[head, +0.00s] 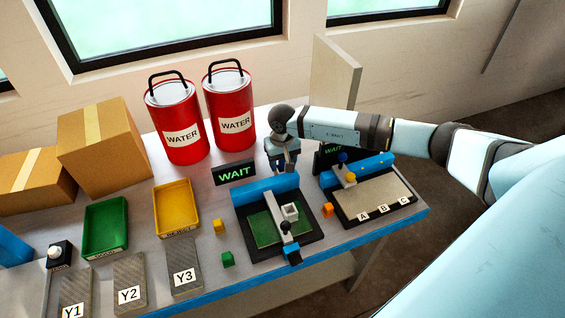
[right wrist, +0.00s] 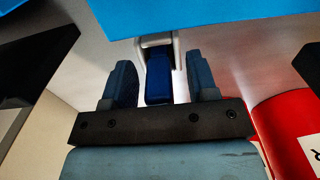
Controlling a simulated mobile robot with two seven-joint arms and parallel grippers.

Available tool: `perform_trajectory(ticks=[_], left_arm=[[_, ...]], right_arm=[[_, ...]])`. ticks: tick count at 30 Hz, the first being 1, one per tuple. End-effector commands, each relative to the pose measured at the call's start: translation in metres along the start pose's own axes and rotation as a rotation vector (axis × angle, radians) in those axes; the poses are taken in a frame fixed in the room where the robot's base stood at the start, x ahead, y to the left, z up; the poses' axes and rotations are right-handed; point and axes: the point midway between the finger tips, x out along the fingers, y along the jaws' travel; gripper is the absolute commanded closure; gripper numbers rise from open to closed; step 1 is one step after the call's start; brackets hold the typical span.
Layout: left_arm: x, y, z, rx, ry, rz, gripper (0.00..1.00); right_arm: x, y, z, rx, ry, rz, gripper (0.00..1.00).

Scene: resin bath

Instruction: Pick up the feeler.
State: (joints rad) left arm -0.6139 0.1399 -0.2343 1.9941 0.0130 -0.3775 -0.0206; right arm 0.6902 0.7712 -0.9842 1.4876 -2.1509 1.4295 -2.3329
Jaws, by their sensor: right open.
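My right gripper (head: 284,165) hangs fingers-down behind the blue rail (head: 266,189) of the middle fixture. In the right wrist view my right gripper (right wrist: 160,80) is open, with a dark blue block (right wrist: 158,82) between its fingers and a gap on each side. The block hangs from a grey clip (right wrist: 155,43) beside a bright blue surface (right wrist: 200,12). I cannot tell for sure whether this block is the feeler; in the head view that spot is hidden. My left gripper is not in view.
Two red water cans (head: 180,140) stand behind, left of the WAIT sign (head: 234,174). The right fixture (head: 375,199) has blue and yellow knobs. A yellow tray (head: 177,227), a green tray (head: 105,247) and small coloured cubes lie left. Cardboard boxes (head: 105,170) stand at the far left.

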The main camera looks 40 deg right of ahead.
Motion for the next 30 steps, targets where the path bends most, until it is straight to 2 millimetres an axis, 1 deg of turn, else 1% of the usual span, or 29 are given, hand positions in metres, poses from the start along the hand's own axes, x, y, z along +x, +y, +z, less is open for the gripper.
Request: perform_trajectory(ticks=[7,8,9,14,15,24,26,30], left_arm=[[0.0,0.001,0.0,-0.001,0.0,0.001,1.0],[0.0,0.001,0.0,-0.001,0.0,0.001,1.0],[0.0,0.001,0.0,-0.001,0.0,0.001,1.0],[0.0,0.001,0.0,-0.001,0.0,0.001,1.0],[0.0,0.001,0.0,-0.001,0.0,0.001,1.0],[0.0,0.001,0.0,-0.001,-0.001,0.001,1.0],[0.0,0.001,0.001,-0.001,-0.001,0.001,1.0],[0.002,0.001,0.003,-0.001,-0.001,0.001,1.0]], right_arm=[[0.003,0.0,0.0,0.0,0.0,0.0,0.47],[0.003,0.0,0.0,0.0,0.0,0.0,0.51],[0.003,0.0,0.0,0.0,0.0,0.0,0.61],[0.003,0.0,0.0,0.0,0.0,0.0,0.97],[0.003,0.0,0.0,0.0,0.0,0.0,1.0],[0.001,0.0,0.0,0.0,0.001,0.0,1.0],[-0.002,0.0,-0.001,0.0,0.002,0.0,1.0],[-0.015,0.001,-0.001,0.001,0.004,0.001,1.0]])
